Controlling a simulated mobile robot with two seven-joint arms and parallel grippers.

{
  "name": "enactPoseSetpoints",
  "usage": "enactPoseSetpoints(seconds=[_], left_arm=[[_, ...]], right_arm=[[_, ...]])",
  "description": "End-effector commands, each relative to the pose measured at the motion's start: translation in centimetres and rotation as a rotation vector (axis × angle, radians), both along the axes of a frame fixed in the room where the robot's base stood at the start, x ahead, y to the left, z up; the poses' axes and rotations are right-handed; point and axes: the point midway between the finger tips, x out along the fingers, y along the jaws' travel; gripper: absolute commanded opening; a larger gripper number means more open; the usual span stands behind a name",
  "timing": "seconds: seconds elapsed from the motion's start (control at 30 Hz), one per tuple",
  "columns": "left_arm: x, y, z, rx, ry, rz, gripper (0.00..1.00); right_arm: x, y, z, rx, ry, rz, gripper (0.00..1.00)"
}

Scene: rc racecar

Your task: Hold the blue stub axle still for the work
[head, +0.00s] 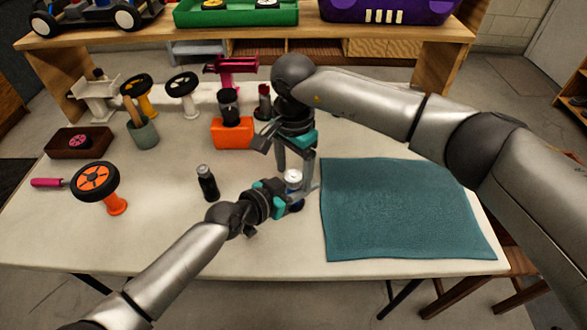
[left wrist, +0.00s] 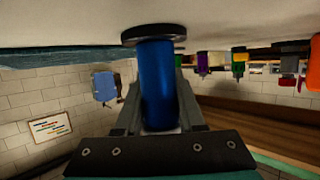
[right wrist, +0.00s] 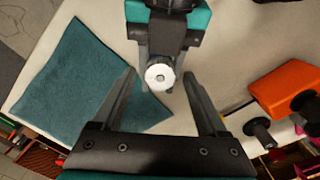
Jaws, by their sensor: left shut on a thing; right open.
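The blue stub axle (left wrist: 158,75) stands upright on its dark round base in the left wrist view, which shows the table upside down. My left gripper (left wrist: 158,104) is shut on its blue body, one finger on each side. In the head view the axle's white top (head: 293,176) shows and the lower part is mostly hidden by my left gripper (head: 296,197). My right gripper (head: 286,152) is open above it, pointing down. In the right wrist view the white top with its small hole (right wrist: 160,76) lies between the open fingers, which appear clear of it.
A teal mat (head: 400,210) lies just right of the axle. A black bottle-like part (head: 207,183) stands left. An orange block (head: 232,132) is behind, beside a red-topped part (head: 264,102). An orange wheel (head: 95,181) stands far left. The front table edge is clear.

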Motion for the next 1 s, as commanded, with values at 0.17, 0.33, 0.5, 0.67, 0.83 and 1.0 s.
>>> enactPoseSetpoints(seconds=[0.17,0.33,0.5,0.67,0.83,1.0], left_arm=[[0.01,0.00,0.02,0.000,0.000,0.000,0.00],[0.01,0.00,0.02,0.000,0.000,0.000,0.00],[0.01,0.00,0.03,-0.001,-0.001,0.000,0.00],[0.02,0.01,0.03,-0.001,-0.001,0.000,0.00],[0.02,0.01,0.02,0.000,0.000,0.000,0.00],[0.02,0.02,0.01,0.000,0.000,0.001,0.00]], right_arm=[[-0.01,0.02,-0.07,0.000,0.000,0.001,0.76],[-0.01,0.02,-0.05,0.000,0.000,0.000,0.64],[0.00,0.03,-0.03,0.000,0.000,0.000,0.45],[-0.01,0.02,-0.02,0.000,0.000,0.000,0.27],[-0.01,0.02,-0.01,0.000,0.000,0.000,0.07],[-0.01,0.02,-0.01,0.000,0.000,0.000,0.00]])
